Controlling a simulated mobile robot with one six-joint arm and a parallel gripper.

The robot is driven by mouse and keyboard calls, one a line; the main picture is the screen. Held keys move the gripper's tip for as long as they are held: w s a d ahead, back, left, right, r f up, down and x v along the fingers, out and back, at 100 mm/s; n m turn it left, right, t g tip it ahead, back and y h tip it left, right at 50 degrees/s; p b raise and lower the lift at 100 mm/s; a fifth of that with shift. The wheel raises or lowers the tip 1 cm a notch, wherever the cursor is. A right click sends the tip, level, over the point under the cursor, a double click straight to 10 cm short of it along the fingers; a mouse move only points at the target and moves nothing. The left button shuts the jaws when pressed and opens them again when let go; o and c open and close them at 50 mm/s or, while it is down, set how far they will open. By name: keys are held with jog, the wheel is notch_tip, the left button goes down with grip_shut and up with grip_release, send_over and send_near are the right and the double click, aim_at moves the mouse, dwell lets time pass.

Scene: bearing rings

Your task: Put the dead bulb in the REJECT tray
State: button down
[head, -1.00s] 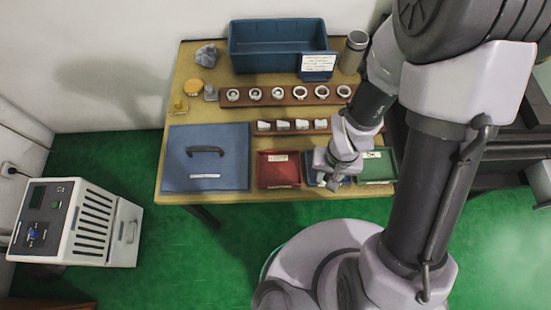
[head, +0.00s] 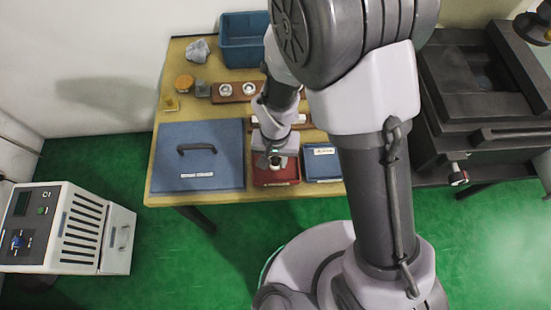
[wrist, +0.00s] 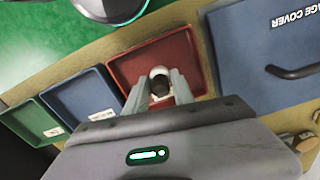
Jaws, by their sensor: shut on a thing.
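My gripper (head: 275,163) is over the red tray (head: 262,181) at the table's front edge. In the wrist view my gripper (wrist: 160,93) has its two fingers closed on a small bulb (wrist: 160,75), with a pale rounded top and a darker part below. The bulb is over the inside of the red tray (wrist: 190,50); I cannot tell whether it touches the floor of the tray. The tray otherwise looks empty. Its label is not readable here.
A blue tray (wrist: 85,100) and a green tray (wrist: 30,128) lie left of the red one in the wrist view. A blue cover with a handle (head: 215,140) is close on the red tray's other side. A blue bin (head: 240,45) stands at the back.

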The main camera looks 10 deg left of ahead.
jog(key=c, duration=1.1)
grip_release()
jog(key=shift+f, duration=0.1)
jog(key=shift+o, duration=0.2)
notch_tip(320, 180, up, 12)
jog(key=p, duration=0.6)
notch_tip(320, 180, up, 11)
jog(key=m+t+y, duration=0.1)
jog(key=m+t, duration=0.1)
send_over(276, 158)
jog(key=w+d, duration=0.2)
jog(key=d, duration=0.4)
jog(key=s+d+r+m+t, duration=0.1)
jog(key=s+d+r+t, duration=0.1)
jog(key=s+d+r, duration=0.2)
jog(key=s+d+r+m+t+y, duration=0.1)
jog(key=s+d+r+m, duration=0.1)
jog(key=s+d+r, duration=0.3)
notch_tip(276, 158, up, 5)
jog(key=shift+d+f+t, duration=0.1)
jog(key=shift+d+t, duration=0.3)
jog(key=shift+d, duration=0.05)
